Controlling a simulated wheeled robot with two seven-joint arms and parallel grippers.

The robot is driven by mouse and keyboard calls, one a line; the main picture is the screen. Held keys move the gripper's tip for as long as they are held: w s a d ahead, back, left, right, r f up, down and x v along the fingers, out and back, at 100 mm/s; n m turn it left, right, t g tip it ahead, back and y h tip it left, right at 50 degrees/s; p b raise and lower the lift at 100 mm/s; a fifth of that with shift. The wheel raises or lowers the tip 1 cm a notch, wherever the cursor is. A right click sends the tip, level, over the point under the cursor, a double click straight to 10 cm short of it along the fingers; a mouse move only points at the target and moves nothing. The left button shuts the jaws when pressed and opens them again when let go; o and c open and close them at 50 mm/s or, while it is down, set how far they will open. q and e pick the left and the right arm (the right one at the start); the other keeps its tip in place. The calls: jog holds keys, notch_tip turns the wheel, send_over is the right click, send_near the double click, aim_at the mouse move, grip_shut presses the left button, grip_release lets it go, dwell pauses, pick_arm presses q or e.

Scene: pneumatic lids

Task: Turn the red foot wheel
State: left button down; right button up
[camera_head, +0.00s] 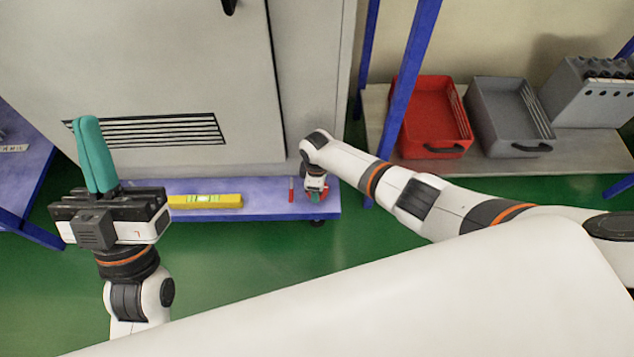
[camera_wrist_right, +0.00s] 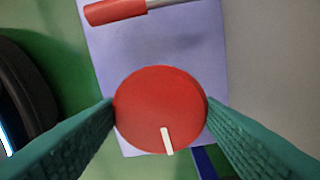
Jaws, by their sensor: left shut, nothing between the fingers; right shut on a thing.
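The red foot wheel (camera_wrist_right: 160,108) is a round red disc with a white mark near its lower edge in the right wrist view. My right gripper (camera_wrist_right: 161,112) has one green finger on each side of it and is shut on it. In the head view the right gripper (camera_head: 316,190) reaches down to the right end of the blue-purple base ledge (camera_head: 270,205), mostly hiding the wheel. My left gripper (camera_head: 95,155) is raised at the left, its green fingers together, pointing up, with nothing between them.
A red-handled tool (camera_wrist_right: 115,11) lies on the ledge near the wheel. A yellow level (camera_head: 190,201) lies farther left on it, below the grey cabinet (camera_head: 230,80). A red bin (camera_head: 432,125) and a grey bin (camera_head: 505,115) stand on a shelf at the right. Green floor is clear in front.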

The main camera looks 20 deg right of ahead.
pick_arm(q)
jog(key=shift+w+d+f+g, duration=0.1)
jog(key=shift+w+f+g, duration=0.4)
jog(key=shift+w, duration=0.15)
pick_arm(e)
jog(key=shift+s+m, duration=0.1)
jog(key=shift+m, duration=0.3)
jog(key=o, duration=1)
jog(key=shift+c, duration=0.2)
pick_arm(q)
jog(key=shift+r, duration=0.1)
